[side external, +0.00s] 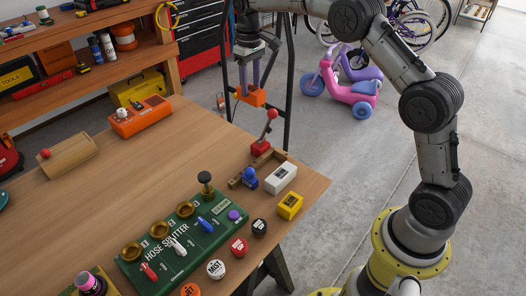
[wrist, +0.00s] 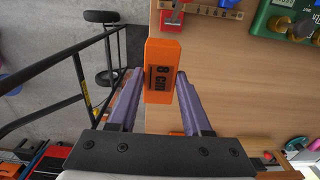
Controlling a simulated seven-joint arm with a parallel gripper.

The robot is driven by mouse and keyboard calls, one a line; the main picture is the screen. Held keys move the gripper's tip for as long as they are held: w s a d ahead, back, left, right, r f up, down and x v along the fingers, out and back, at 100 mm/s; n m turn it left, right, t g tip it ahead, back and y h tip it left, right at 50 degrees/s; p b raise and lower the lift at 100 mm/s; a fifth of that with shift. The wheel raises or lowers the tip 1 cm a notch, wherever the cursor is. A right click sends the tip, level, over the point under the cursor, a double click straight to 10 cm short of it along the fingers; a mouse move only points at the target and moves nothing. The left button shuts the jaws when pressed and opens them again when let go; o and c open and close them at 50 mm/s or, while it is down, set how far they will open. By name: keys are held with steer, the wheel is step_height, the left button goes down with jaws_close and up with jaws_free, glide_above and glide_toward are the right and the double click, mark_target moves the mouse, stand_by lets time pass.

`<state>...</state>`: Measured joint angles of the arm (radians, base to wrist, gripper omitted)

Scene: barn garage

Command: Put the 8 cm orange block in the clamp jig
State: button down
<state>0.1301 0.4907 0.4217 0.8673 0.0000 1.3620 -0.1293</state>
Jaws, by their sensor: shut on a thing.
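The orange block (side external: 250,97), marked "8 cm" in the wrist view (wrist: 163,55), is held between the purple fingers of my gripper (side external: 252,88). The gripper is shut on it, with a finger on each side in the wrist view (wrist: 159,78). The block hangs above the tabletop's level, near the table edge. What looks like the clamp jig (side external: 268,157) has wooden rails, a red clamp with a raised, red-balled lever, and a blue knob. It stands near the table's right corner, below the block in the side view. Part of it shows at the wrist view's top (wrist: 213,9).
A white block (side external: 281,179) and a yellow block (side external: 289,206) stand beside the jig. The green hose splitter board (side external: 180,245) and several round caps lie nearer the camera. An orange box (side external: 140,117) stands at the far left. The middle of the wooden table (side external: 190,160) is clear.

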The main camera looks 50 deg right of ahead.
stand_by(0.8)
steer(key=shift+a+f+m, duration=0.2)
steer(key=shift+a+m, duration=0.15)
steer(key=shift+m, duration=0.15)
steer(key=s+a+f+m, duration=0.45)
steer(key=a+m, duration=0.35)
steer(key=m, duration=0.5)
steer(key=shift+s+d+f+m, duration=0.15)
steer(key=shift+s+f+m, duration=0.5)
steer(key=shift+s+f, duration=0.9)
steer(key=shift+s+d+f+m, duration=0.2)
steer(key=shift+s+f+m, duration=0.55)
steer(key=shift+f, duration=1.45)
steer(key=shift+s+d+f+m, duration=0.15)
steer(key=shift+s+f+m, duration=0.45)
steer(key=shift+s+f, duration=0.95)
steer(key=shift+w+f, duration=0.35)
steer(key=shift+w, duration=0.05)
steer(key=shift+c, duration=1.3)
jaws_free()
